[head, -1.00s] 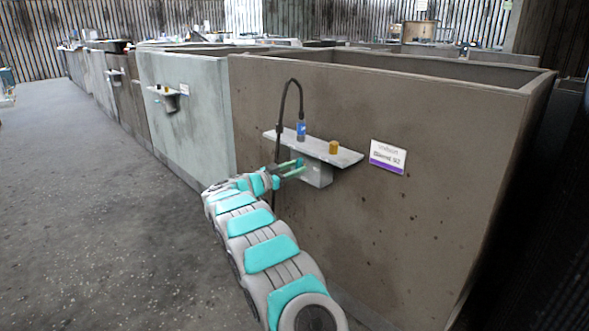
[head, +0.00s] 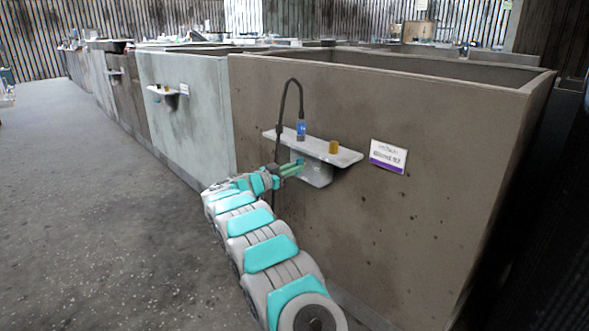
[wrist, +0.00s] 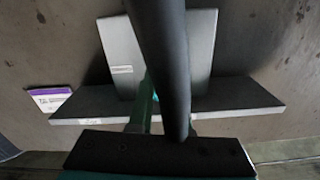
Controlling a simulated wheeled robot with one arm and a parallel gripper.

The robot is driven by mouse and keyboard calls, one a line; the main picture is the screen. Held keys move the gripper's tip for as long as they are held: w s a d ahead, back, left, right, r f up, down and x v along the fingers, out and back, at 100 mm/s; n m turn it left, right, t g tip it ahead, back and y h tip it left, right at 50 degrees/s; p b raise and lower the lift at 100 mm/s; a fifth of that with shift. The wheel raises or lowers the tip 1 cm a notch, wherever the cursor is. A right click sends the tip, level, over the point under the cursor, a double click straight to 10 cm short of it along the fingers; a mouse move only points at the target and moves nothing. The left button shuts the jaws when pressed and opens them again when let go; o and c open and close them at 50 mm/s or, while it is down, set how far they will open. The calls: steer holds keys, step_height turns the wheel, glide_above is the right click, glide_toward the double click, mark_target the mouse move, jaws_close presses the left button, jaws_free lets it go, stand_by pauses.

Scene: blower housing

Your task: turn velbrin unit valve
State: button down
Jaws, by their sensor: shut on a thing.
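The unit is a grey shelf (head: 347,156) with a pale box (head: 318,173) below it, fixed to a brown wall panel. In the wrist view the box (wrist: 203,50) and shelf (wrist: 240,97) appear inverted. My gripper (head: 298,168) reaches the front of the box, under the shelf. Its green fingers (wrist: 166,112) are shut on a small part there, which I take to be the valve. That part is mostly hidden by the fingers and by a dark hose (wrist: 160,50) crossing the wrist view.
A blue bottle-like cylinder (head: 301,129) and an amber cylinder (head: 333,147) stand on the shelf. A black curved hose (head: 283,105) rises beside my gripper. A purple and white label (head: 388,157) is right of the shelf. The grey floor (head: 90,210) on the left is open.

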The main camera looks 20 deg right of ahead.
steer(key=shift+s+f+m+b, duration=0.1)
steer(key=shift+m+b, duration=2.5)
steer(key=shift+m, duration=1.4)
steer(key=shift+f+m+b, duration=0.1)
steer(key=shift+m+b, duration=2.45)
steer(key=shift+m, duration=1.45)
steer(key=c, duration=0.9)
jaws_free()
steer(key=shift+o, duration=0.2)
steer(key=shift+r, duration=0.1)
steer(key=v, duration=0.7)
steer(key=shift+s+a, duration=0.15)
steer(key=shift+a, duration=0.2)
